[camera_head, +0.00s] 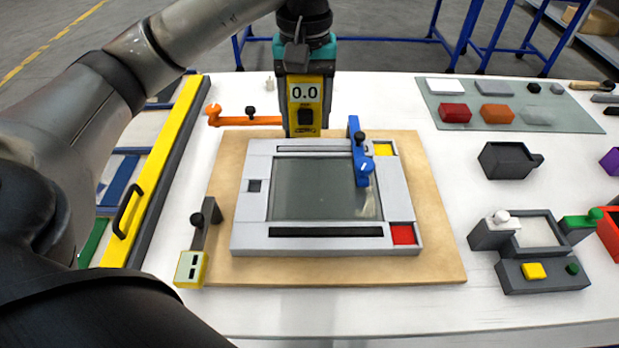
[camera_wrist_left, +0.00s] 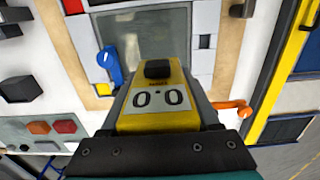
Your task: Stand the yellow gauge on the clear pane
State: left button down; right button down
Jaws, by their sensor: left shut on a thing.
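The yellow gauge (camera_head: 305,103) has a white display reading 0.0 and a black knob. My left gripper (camera_head: 306,72) is shut on it and holds it upright at the back edge of the grey frame. In the left wrist view the gauge (camera_wrist_left: 158,100) sits between the gripper fingers (camera_wrist_left: 160,105). The clear pane (camera_head: 315,190) lies in the grey frame (camera_head: 250,205) on a wooden board. The gauge is behind the pane in the head view; whether its foot touches anything is not clear. My right gripper does not show.
A blue clamp (camera_head: 357,150) reaches over the frame's back right, near the gauge. An orange clamp (camera_head: 245,118) lies left of the gauge. Dark fixtures (camera_head: 540,255) stand at right. The pane's middle is clear.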

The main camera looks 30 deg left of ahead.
aim_at(307, 186)
pick_arm(q)
notch_tip(307, 186, down, 14)
jog(key=shift+f+b, duration=0.2)
jog(key=shift+b, duration=0.65)
jog(key=shift+f, duration=0.15)
jog(key=shift+c, duration=0.6)
grip_release()
jog(key=shift+r, duration=0.2)
notch_tip(307, 186, up, 12)
jog(key=shift+p, duration=0.65)
